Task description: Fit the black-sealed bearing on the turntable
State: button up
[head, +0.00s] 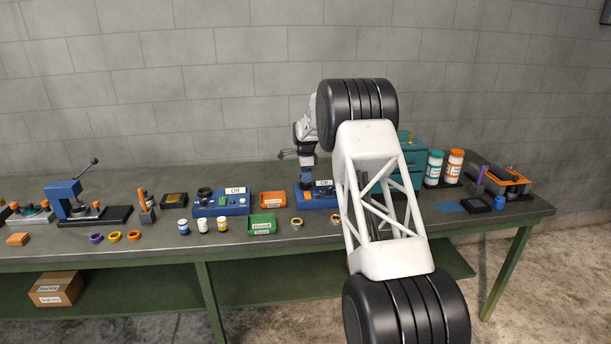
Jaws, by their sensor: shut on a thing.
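My gripper (307,172), small and far off in the head view, points down just over a blue unit (318,203) with an orange button and an "Off" label. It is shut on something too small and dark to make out. I cannot tell whether that thing touches the unit. A second blue unit (232,209), with a dark round piece on top and an "Off" label, stands to the left. I cannot tell for certain which unit is the turntable. No black-sealed bearing can be picked out. Two small rings, one yellowish (296,222) and one reddish (335,218), lie at the front.
A green bin (262,224) and an orange bin (273,199) stand between the blue units. Small jars (202,226), loose rings (115,236) and a lever press (66,199) are further left. Tubs (434,168) stand at the right. My arm hides part of the bench.

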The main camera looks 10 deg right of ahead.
jog(key=shift+f, duration=0.95)
dwell(0.9)
jog(key=o, duration=1.4)
jog(key=shift+r, duration=0.1)
jog(key=shift+r, duration=3.35)
jog(key=shift+r, duration=0.1)
